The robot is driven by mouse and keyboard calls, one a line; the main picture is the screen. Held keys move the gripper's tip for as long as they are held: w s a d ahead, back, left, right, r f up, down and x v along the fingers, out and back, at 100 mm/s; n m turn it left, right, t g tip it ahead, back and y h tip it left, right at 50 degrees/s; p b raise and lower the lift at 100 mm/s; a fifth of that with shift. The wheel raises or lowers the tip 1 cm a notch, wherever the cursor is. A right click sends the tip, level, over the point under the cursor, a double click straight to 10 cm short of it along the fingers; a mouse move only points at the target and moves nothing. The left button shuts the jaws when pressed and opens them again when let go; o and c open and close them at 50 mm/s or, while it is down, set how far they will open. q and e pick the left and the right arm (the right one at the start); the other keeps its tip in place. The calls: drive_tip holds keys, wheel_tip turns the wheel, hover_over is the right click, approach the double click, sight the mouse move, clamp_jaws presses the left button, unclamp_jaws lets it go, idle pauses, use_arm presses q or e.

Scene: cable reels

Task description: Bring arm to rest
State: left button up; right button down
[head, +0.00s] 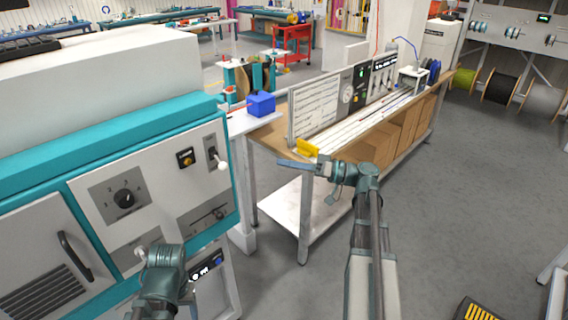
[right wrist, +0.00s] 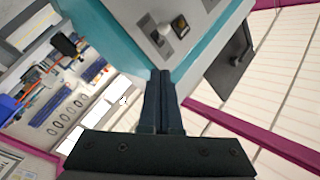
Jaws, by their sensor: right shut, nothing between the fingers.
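My right arm reaches up from the bottom centre of the head view. Its gripper (head: 290,163) points left, in front of the workbench and to the right of the teal and white machine (head: 150,180). In the right wrist view the two dark fingers of this gripper (right wrist: 165,75) lie together with nothing between them, and the machine (right wrist: 205,40) shows beyond the tips. My left arm shows at the bottom left of the head view, in front of the machine's panel. Its fingers cannot be made out.
A workbench (head: 262,138) with a slotted panel (head: 315,108), a yellow part (head: 307,147) and cardboard boxes (head: 400,135) stands behind my right gripper. A blue box (head: 261,104) sits left of it. Cable reels (head: 502,90) hang at the far right. The grey floor (head: 460,190) at right is mostly clear.

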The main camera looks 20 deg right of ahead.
drive_tip(key=s+a+f+g+h, duration=0.2)
drive_tip(key=a+f+g, duration=0.2)
drive_tip(key=a+f, duration=0.45)
drive_tip(key=s+a+f+g+h, duration=0.25)
drive_tip(key=a+f+g, duration=0.2)
drive_tip(key=a, duration=0.65)
drive_tip(key=s+a+f+g+h, duration=0.1)
drive_tip(key=s+a+f+h, duration=0.1)
drive_tip(key=s+f+h, duration=0.3)
drive_tip(key=s+a+f+g+h, duration=0.1)
drive_tip(key=s+a+f+h, duration=0.2)
drive_tip(key=s+f+h, duration=0.3)
drive_tip(key=shift+s+a+n+h, duration=0.3)
drive_tip(key=shift+s+n+h, duration=0.1)
drive_tip(key=shift+s+h, duration=0.55)
drive_tip(key=shift+g, duration=0.25)
